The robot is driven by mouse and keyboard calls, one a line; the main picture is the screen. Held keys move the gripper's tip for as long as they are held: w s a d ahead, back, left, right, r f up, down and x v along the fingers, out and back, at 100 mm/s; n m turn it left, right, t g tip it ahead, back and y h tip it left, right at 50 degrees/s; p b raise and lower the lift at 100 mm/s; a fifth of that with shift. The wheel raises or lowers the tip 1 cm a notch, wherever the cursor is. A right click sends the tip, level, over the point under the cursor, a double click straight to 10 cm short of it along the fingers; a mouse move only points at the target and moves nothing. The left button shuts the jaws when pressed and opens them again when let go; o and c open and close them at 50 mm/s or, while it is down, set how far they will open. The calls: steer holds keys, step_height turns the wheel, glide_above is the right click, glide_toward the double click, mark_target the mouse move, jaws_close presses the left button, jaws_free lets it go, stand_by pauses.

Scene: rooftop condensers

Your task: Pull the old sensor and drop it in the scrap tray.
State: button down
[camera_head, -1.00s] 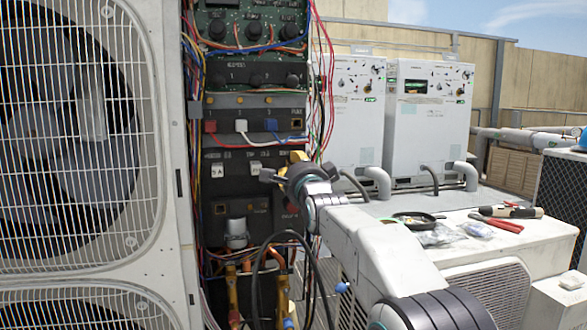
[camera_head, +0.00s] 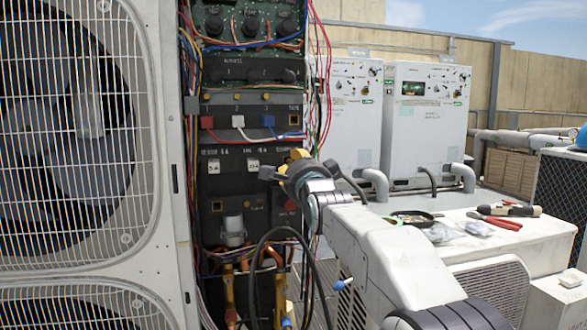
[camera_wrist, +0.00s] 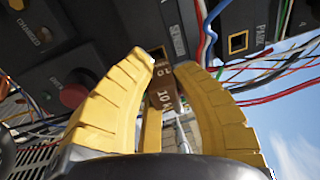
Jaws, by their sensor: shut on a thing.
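My gripper (camera_head: 281,167) is in front of the open control panel, at its lower right, in the head view. In the wrist view its yellow fingers (camera_wrist: 160,75) are shut on a small brown piece (camera_wrist: 163,88) with printed numbers. I take this piece for the old sensor, but the marking is only partly readable. Its far end is close to the dark panel below a "SENSOR" label (camera_wrist: 178,41); I cannot tell whether it is in a socket. In the head view my gripper hides it. A shallow black dish (camera_head: 413,217), possibly the scrap tray, is on the white housing at right.
Loose wires (camera_head: 318,90) hang beside the panel, and a black cable (camera_head: 262,243) loops below my gripper. A large fan unit (camera_head: 85,150) stands at left. Pliers (camera_head: 495,221), other tools and clear bags (camera_head: 478,229) lie near the dish on the white housing (camera_head: 520,245).

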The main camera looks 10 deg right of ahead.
steer(key=shift+s+b, duration=0.65)
steer(key=shift+s, duration=0.25)
stand_by(0.3)
steer(key=shift+s+b, duration=1.2)
steer(key=shift+s, duration=0.7)
